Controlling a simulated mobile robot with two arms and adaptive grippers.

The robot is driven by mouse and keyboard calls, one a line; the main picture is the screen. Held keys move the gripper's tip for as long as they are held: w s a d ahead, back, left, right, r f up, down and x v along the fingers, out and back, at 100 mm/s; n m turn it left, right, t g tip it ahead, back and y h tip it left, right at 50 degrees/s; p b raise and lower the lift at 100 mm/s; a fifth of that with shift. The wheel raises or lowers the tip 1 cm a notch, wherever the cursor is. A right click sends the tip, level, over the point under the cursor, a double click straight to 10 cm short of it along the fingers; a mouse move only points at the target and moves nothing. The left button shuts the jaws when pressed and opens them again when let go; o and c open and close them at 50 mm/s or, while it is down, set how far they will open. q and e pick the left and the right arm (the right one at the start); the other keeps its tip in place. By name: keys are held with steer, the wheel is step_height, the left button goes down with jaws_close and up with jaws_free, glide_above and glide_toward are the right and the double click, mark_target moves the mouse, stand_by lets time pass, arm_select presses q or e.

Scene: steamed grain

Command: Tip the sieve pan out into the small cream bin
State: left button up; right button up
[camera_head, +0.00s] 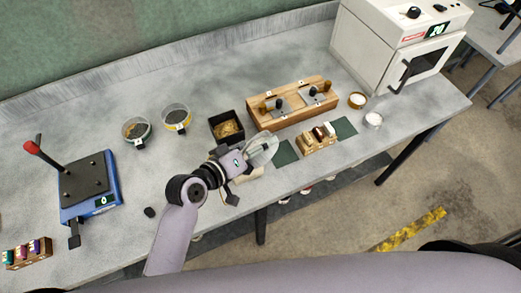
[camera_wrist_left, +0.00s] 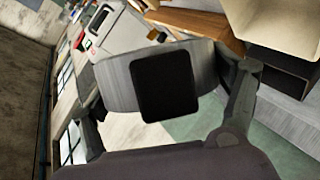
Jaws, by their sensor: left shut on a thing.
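My left gripper (camera_head: 244,160) is shut on the sieve pan (camera_head: 264,149), a round grey metal pan, and holds it tilted above the front of the table. In the left wrist view the pan (camera_wrist_left: 118,84) shows its brushed metal wall and a black grip block (camera_wrist_left: 166,82) between my fingers (camera_wrist_left: 168,108). Its contents cannot be made out. A cream bin (camera_head: 250,174) shows partly beneath the gripper at the table's front edge; my arm hides much of it. My right gripper is not in view.
A black box (camera_head: 226,117) of golden grain stands behind the gripper, beside a wooden block (camera_head: 291,103) with knobs. Two round pans, green-rimmed (camera_head: 137,129) and yellow-rimmed (camera_head: 176,117), stand left. A blue scale (camera_head: 90,187) is far left, a white oven (camera_head: 378,48) back right.

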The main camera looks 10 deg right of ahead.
arm_select(q)
steer(key=a+n+h+b, duration=0.1)
steer(key=b, duration=0.1)
steer(key=w+f+n+h+b, duration=0.1)
steer(key=shift+w+a+n+g+b, duration=0.2)
steer(key=shift+a+n+g+b, duration=0.15)
steer(key=shift+a+n+g, duration=0.05)
steer(key=shift+w+a+n+b, duration=0.25)
steer(key=shift+n+b, duration=0.15)
steer(key=shift+n, duration=0.1)
steer(key=n+h, duration=0.1)
steer(key=a+n+h, duration=0.1)
steer(key=n, duration=0.1)
steer(key=w+a+r+n+h+b, duration=0.1)
steer(key=shift+w+r+n, duration=0.1)
steer(key=shift+n, duration=0.3)
